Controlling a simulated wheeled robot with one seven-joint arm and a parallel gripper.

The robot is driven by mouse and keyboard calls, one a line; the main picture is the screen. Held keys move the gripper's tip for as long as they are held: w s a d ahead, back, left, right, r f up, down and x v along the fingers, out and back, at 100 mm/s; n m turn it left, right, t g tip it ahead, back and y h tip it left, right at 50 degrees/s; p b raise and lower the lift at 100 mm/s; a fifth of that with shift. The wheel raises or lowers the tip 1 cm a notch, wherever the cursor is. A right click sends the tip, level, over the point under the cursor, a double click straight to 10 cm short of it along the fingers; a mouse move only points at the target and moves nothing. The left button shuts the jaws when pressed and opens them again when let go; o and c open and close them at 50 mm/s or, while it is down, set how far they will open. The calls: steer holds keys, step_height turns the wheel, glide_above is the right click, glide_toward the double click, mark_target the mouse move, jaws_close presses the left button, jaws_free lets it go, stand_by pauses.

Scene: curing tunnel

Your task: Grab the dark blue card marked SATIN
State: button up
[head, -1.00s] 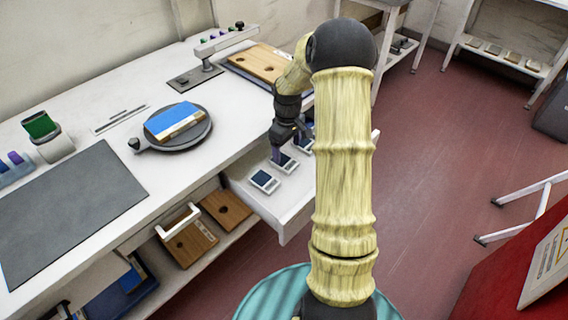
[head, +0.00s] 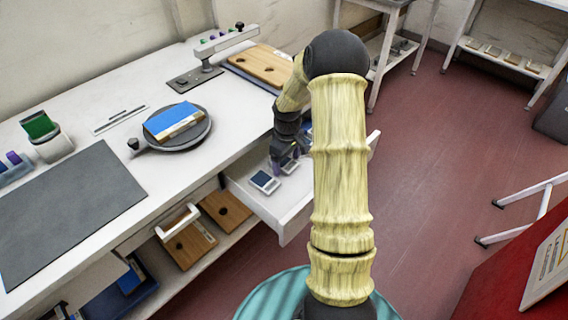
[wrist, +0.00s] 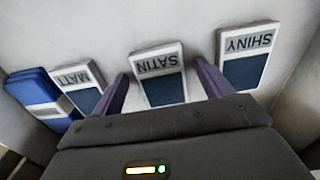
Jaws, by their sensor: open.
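My gripper (wrist: 160,82) is open, with one purple finger on each side of the SATIN card. Nothing is held, and I cannot tell whether the fingers touch the card. In the head view my gripper (head: 284,162) is down in the open drawer at the middle card (head: 291,167), partly covering it.
The MATT card (wrist: 80,94) and SHINY card (wrist: 243,66) lie close on either side. A blue and white stack (wrist: 34,93) sits beside MATT. The drawer (head: 285,213) has raised walls. Above it, the worktop (head: 150,185) holds a round turntable (head: 190,139) with a blue-topped block.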

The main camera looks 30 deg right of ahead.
steer(key=c, duration=1.1)
steer(key=shift+o, duration=0.2)
steer(key=shift+r, duration=0.1)
steer(key=shift+r, duration=0.2)
steer(key=s, duration=0.1)
steer(key=s+d, duration=0.1)
steer(key=s, duration=0.2)
steer(key=shift+d+r, duration=0.25)
steer(key=shift+r, duration=0.05)
step_height(320, 180, up, 14)
steer(key=p, duration=0.2)
steer(key=shift+w, duration=0.15)
steer(key=shift+a+f, duration=0.1)
